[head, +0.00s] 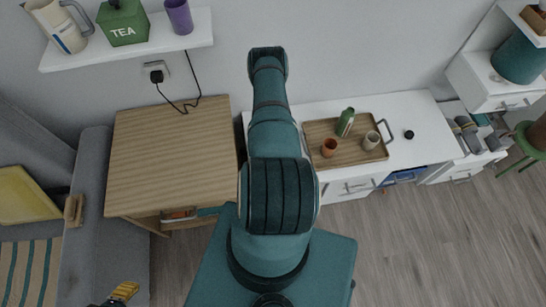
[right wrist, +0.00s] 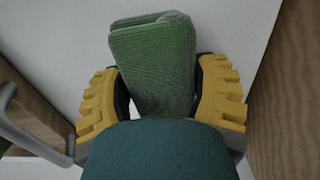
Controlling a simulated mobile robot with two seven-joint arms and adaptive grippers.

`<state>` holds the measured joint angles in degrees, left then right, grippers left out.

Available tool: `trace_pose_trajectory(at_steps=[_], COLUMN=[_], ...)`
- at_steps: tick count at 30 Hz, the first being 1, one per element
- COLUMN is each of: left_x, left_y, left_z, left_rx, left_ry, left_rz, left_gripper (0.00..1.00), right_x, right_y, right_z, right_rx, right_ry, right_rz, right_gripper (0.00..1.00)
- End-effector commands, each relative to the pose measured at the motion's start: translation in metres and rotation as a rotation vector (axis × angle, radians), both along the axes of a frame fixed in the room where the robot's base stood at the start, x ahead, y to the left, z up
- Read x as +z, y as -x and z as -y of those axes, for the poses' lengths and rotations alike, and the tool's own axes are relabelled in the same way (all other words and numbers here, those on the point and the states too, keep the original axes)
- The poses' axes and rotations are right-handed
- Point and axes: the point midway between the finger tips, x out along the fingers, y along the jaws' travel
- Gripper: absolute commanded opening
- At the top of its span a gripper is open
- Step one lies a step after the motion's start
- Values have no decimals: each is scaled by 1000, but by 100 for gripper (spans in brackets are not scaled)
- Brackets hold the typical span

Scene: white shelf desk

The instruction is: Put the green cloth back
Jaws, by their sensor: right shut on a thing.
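The green cloth (right wrist: 155,62) is a folded, ribbed bundle in the right wrist view. My right gripper (right wrist: 163,90) is shut on it, with a yellow finger on each side. The cloth's folded end sticks out past the fingertips over a white surface (right wrist: 70,40); I cannot tell whether it touches. In the head view my arm in the middle hides the right gripper and the cloth. One yellow finger of my left gripper (head: 122,291) shows at the bottom left of the head view; its opening cannot be judged.
The white desk (head: 418,118) bears a wooden tray (head: 352,151) with a green bottle (head: 345,121) and two cups. A wooden cabinet (head: 165,150) stands left of it. A grey handle (right wrist: 30,125) and wooden sides flank the gripper. A wall shelf (head: 150,52) holds a tea tin.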

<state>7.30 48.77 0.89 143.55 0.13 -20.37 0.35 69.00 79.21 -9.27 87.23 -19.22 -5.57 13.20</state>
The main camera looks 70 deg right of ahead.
Motion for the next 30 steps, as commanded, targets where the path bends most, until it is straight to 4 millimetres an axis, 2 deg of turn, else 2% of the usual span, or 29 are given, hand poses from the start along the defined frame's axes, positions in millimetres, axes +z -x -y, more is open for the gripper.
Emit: trace_pose_trajectory(at_steps=[12,13,15,26,30], left_x=[-5,-5,-4,1,6], left_y=[1,1,1,0,-1], left_z=[0,0,0,0,0], left_rx=[-2,-2,-2,-1,2], left_ry=[0,0,0,0,0], left_rz=[-3,-3,-3,-1,2], left_gripper=[47,47,47,47,47], right_x=[-7,-7,-6,-1,19], right_y=[0,0,0,0,-1], right_z=[0,0,0,0,1], right_rx=[0,0,0,1,0], right_ry=[0,0,0,0,1], right_rz=[0,0,0,0,0], right_gripper=[25,74,99,100,100])
